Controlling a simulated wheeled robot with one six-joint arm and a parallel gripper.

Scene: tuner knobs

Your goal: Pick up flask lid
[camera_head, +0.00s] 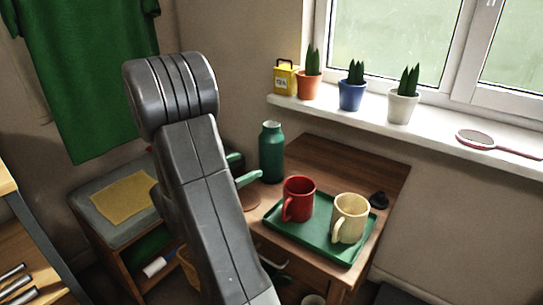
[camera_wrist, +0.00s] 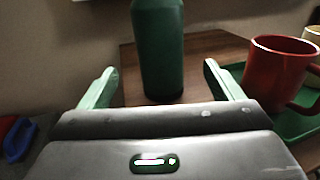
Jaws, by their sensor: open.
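A green flask (camera_head: 271,158) stands upright at the back left of the wooden table, with a pale top that looks uncapped. It also shows in the wrist view (camera_wrist: 158,50), framed between the fingers but beyond them. A small black object (camera_head: 378,200) lies at the table's right side, beyond the tray; it may be the flask lid, but it is too small to tell. My gripper (camera_head: 250,165) is open and empty, its green fingers left of and in front of the flask. In the wrist view my gripper (camera_wrist: 159,75) shows both fingers apart.
A green tray (camera_head: 290,240) holds a red mug (camera_head: 299,199) and a cream mug (camera_head: 349,218). The windowsill above holds potted plants (camera_head: 353,94) and a hand mirror (camera_head: 482,139).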

